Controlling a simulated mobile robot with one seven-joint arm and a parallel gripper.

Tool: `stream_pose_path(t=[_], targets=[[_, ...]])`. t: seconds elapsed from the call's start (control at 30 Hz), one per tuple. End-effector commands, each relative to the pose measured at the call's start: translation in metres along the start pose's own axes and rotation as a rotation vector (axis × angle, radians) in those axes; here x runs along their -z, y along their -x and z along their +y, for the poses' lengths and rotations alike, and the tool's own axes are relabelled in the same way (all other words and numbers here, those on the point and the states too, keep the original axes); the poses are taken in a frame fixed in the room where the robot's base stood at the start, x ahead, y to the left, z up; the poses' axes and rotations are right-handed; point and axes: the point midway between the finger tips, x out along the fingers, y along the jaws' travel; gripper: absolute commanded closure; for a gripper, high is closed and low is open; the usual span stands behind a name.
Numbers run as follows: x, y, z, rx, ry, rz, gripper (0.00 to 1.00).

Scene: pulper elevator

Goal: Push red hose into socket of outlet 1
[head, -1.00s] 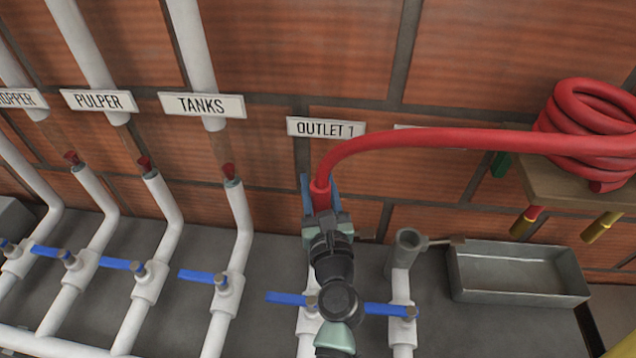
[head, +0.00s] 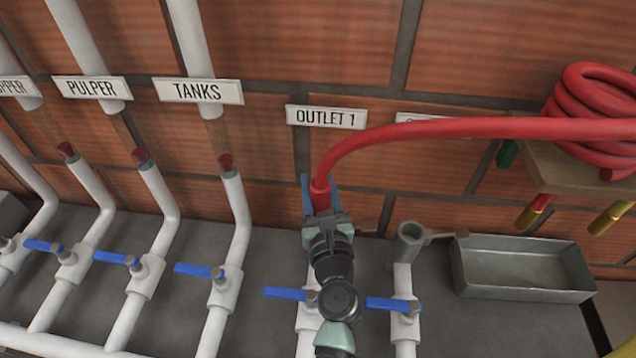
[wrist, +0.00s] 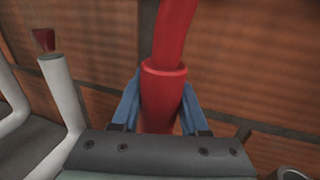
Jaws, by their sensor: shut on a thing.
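The red hose (head: 450,128) arcs from the coil at right to my gripper (head: 320,196), below the OUTLET 1 sign (head: 326,117). My gripper's blue fingers are shut on the hose's thicker end, which also shows in the wrist view (wrist: 163,95) between the fingers (wrist: 158,108). The hose end stands about upright. The white outlet 1 pipe (head: 308,318) rises under my arm. Its socket and the hose's lower tip are hidden behind my gripper, so I cannot tell whether they touch.
An open grey socket (head: 410,236) tops the pipe to the right. A grey tray (head: 525,268) lies beyond it. The red coil (head: 592,110) rests on a wooden shelf (head: 560,175). Blue valve handles (head: 290,293) stick out near my arm. White pipes with red-tipped ends (head: 226,163) stand at left.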

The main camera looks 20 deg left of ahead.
Motion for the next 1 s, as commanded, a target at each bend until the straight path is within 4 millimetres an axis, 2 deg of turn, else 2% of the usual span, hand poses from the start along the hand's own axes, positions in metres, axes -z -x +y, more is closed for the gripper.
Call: stream_pose_path(t=[0.37,0.4,0.57,0.87,1.0], targets=[[0.010,0.000,0.000,0.000,0.000,-0.002,1.00],[0.008,0.000,0.000,0.000,0.000,-0.002,0.49],[0.008,0.000,0.000,0.000,0.000,-0.001,0.21],[0.010,0.001,0.000,0.000,-0.001,0.001,0.21],[0.010,0.011,-0.001,0.001,-0.001,0.002,0.21]])
